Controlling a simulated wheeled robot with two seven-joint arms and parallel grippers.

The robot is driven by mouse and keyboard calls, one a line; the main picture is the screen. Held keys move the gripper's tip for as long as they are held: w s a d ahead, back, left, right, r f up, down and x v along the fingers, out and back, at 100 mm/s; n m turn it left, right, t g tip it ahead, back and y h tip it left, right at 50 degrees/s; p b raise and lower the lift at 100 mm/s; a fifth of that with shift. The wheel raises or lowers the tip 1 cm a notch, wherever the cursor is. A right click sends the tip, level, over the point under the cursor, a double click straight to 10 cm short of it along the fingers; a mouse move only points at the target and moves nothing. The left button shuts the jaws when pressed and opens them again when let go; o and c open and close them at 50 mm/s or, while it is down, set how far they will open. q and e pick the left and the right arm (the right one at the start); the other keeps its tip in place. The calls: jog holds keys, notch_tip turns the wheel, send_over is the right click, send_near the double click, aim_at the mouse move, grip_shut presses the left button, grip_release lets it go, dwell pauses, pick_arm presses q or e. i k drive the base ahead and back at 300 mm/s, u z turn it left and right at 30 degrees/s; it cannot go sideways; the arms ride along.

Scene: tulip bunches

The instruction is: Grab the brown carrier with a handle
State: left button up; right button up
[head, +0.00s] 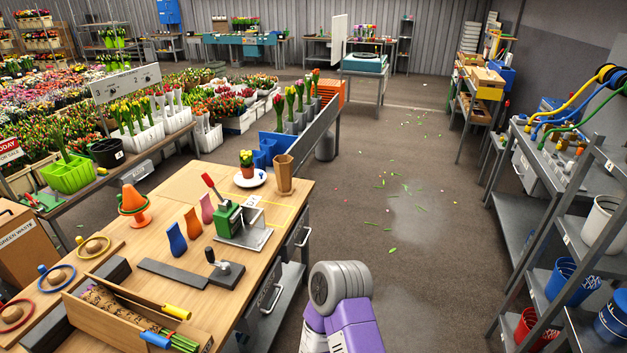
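A brown wooden open box (118,324) stands at the near left of the wooden workbench, cut off by the bottom edge of the head view. A bar (122,290) with a yellow end runs along its top; I cannot tell for sure that this is a handle. Brown patterned rolls, green stems and a blue-ended item lie in the box. A purple and grey link of my own arm shows at the bottom centre, right of the bench and apart from the box. Neither of my grippers is in view.
Grey shelving (565,215) lines the right. The floor between is mostly clear, with scattered leaves.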

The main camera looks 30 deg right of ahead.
aim_at(285, 174)
jog(key=z, duration=1.9)
jog(key=i, duration=2.9)
jog(key=u, duration=3.05)
